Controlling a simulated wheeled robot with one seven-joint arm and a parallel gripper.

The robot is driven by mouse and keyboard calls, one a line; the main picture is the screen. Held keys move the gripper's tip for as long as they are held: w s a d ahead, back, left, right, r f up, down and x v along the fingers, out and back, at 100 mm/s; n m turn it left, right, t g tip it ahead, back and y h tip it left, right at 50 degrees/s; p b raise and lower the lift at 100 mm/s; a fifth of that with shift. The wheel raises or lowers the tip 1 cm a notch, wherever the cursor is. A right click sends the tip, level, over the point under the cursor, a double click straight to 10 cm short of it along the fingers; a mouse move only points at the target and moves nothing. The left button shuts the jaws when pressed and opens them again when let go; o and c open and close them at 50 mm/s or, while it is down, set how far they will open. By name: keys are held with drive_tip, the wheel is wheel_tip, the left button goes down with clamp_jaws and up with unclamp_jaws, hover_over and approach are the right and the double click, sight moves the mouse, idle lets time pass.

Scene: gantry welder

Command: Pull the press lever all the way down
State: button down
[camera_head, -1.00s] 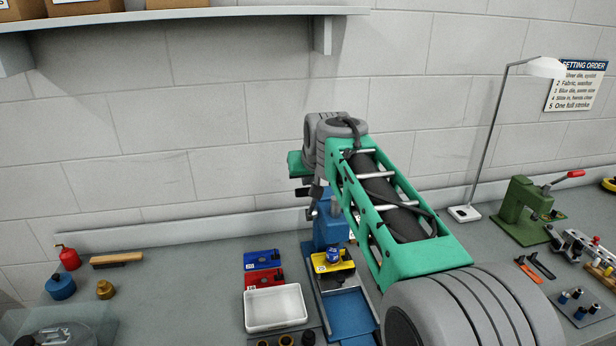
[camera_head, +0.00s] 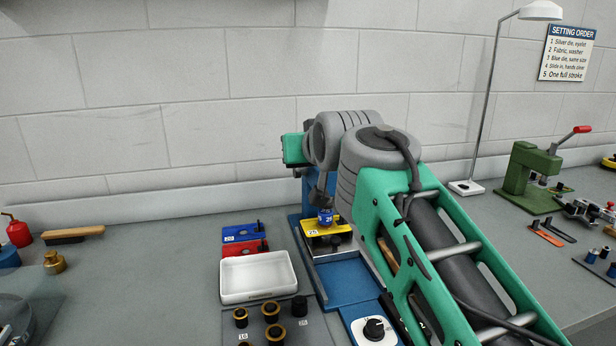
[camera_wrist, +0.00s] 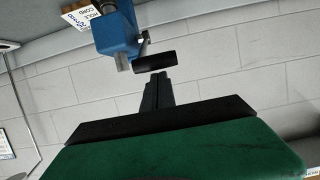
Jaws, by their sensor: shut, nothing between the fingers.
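The blue press (camera_head: 308,191) stands on the bench, mostly hidden behind my arm in the head view. In the wrist view its blue head (camera_wrist: 117,35) shows at the top, with a short black lever handle (camera_wrist: 155,62) beside it. My gripper (camera_wrist: 157,76) is shut and empty, its fingertips pointing at the handle and very close to it. Whether they touch cannot be told. In the head view the fingers are hidden by my arm. A yellow die block (camera_head: 325,229) with a blue piece (camera_head: 326,216) on it sits at the press.
A white tray (camera_head: 258,292), red block (camera_head: 245,249) and blue block (camera_head: 242,232) lie left of the press. Several dies stand in front. A green press (camera_head: 530,180) with a red-tipped lever and a lamp (camera_head: 467,188) stand right. The bench at left is partly clear.

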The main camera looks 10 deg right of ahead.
drive_tip(key=s+f+t+b, duration=0.2)
drive_tip(key=s+f+b, duration=0.1)
drive_tip(key=f+b, duration=0.9)
drive_tip(key=b, duration=0.4)
drive_tip(key=shift+s+d+f+b, duration=0.15)
drive_tip(key=shift+s+f+b, duration=0.15)
drive_tip(key=shift+b, duration=0.1)
drive_tip(key=shift+r+t, duration=0.1)
drive_tip(key=shift+t, duration=0.2)
drive_tip(key=s+r+p, duration=0.4)
drive_tip(key=r+p, duration=0.1)
drive_tip(key=r, duration=0.5)
drive_tip(key=shift+s+d+r, duration=0.2)
drive_tip(key=shift+s+r, duration=0.1)
drive_tip(key=shift+r, duration=0.1)
